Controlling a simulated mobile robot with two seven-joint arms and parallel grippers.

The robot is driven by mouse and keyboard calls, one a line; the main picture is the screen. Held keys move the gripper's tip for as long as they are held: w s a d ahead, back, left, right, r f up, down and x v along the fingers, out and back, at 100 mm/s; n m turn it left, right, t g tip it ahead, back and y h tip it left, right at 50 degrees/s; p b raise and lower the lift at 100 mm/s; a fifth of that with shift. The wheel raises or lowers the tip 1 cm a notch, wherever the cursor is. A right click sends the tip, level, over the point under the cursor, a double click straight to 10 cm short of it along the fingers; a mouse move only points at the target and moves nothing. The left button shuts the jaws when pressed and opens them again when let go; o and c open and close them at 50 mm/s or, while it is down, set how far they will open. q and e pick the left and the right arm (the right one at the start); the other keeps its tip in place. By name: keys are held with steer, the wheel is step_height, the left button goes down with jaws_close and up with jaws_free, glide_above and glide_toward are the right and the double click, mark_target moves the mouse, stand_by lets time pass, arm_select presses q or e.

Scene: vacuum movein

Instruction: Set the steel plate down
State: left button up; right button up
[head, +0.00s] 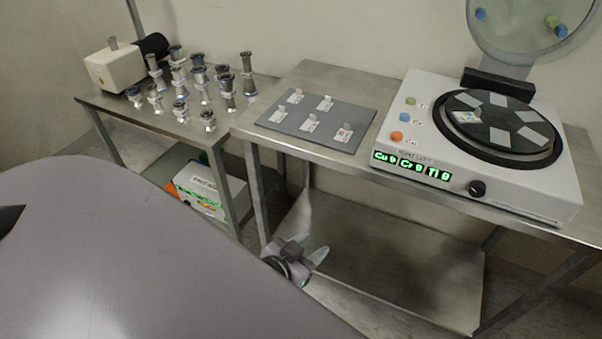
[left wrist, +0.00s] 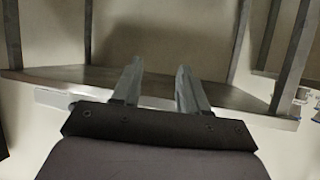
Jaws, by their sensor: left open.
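My left gripper (head: 312,248) is open, with nothing between its fingers, in front of the middle table and below its top. In the left wrist view its two fingers (left wrist: 159,72) stand apart with only background between them. A small labelled plate (head: 466,117) lies on the dark round turntable (head: 505,140) of the white machine. Several similar small plates (head: 310,123) lie on a grey mat (head: 363,137) on the table. I cannot read which of them is steel. My right gripper is not in view.
The white machine (head: 540,198) has a raised round lid (head: 530,30), coloured buttons and a green display. The left table (head: 95,98) holds several metal fittings (head: 228,92) and a white pump (head: 112,70). A box (head: 215,188) sits beneath it. The middle table's lower shelf (head: 385,255) is bare.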

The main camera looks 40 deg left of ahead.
arm_select(q)
steer(key=s+d+f+m+g+h, duration=0.1)
steer(key=s+d+f, duration=0.3)
steer(key=s, duration=0.4)
steer(key=shift+f+m+g+h, duration=0.3)
steer(key=shift+g+h, duration=0.3)
steer(key=shift+g, duration=0.2)
steer(key=shift+s, duration=0.1)
steer(key=r+p, duration=0.6)
steer(key=p, duration=0.1)
steer(key=shift+s+a, duration=0.15)
steer(key=shift+a, duration=0.25)
